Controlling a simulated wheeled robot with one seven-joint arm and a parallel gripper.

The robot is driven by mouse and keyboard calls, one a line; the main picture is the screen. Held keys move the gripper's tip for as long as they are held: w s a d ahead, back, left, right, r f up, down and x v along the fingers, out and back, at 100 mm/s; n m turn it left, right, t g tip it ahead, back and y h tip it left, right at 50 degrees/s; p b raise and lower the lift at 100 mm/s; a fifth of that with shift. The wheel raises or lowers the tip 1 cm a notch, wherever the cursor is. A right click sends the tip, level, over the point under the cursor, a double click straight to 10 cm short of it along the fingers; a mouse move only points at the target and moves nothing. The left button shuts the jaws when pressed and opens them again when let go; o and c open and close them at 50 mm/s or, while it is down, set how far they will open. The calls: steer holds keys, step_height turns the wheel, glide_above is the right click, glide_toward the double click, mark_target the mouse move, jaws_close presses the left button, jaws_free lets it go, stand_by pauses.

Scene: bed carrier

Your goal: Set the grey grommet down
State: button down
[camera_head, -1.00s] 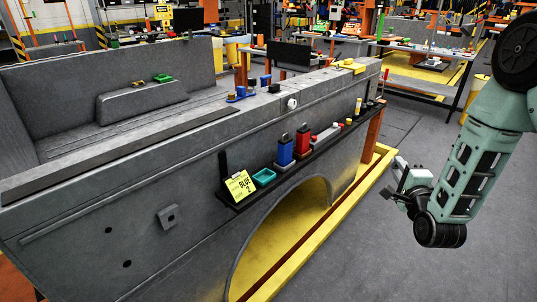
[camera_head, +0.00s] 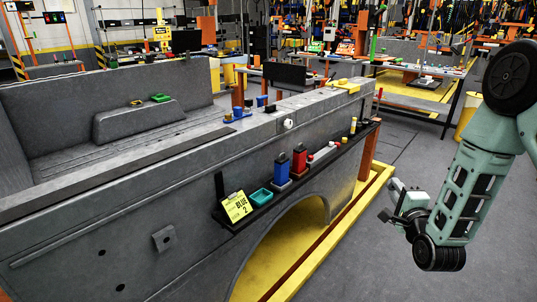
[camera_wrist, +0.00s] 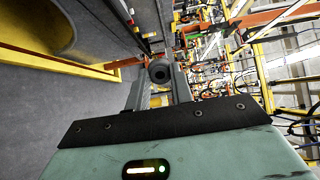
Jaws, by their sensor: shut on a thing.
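My gripper (camera_head: 388,203) is at the right in the head view, out over the floor and apart from the truck bed. In the wrist view, my gripper (camera_wrist: 159,84) is shut on the grey grommet (camera_wrist: 159,71), a small dark grey round piece with a hole, held between the fingertips. The grommet is too small to make out in the head view.
A grey truck bed (camera_head: 130,225) fills the left and middle. A black shelf (camera_head: 262,211) on its side carries a yellow card (camera_head: 236,206), a teal tray (camera_head: 260,197), a blue bin (camera_head: 281,172) and a red bin (camera_head: 299,158). Clear floor (camera_head: 415,150) lies right of it.

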steer(key=s+d+f+y, duration=0.1)
steer(key=s+f, duration=0.3)
steer(key=f, duration=0.3)
steer(key=s+d+f+y, duration=0.1)
steer(key=s+d+f, duration=0.15)
steer(key=f, duration=0.45)
steer(key=s+a+f+h, duration=0.2)
steer(key=s+a, duration=0.1)
steer(key=s, duration=0.6)
steer(key=shift+a, duration=0.3)
steer(key=shift+a, duration=0.15)
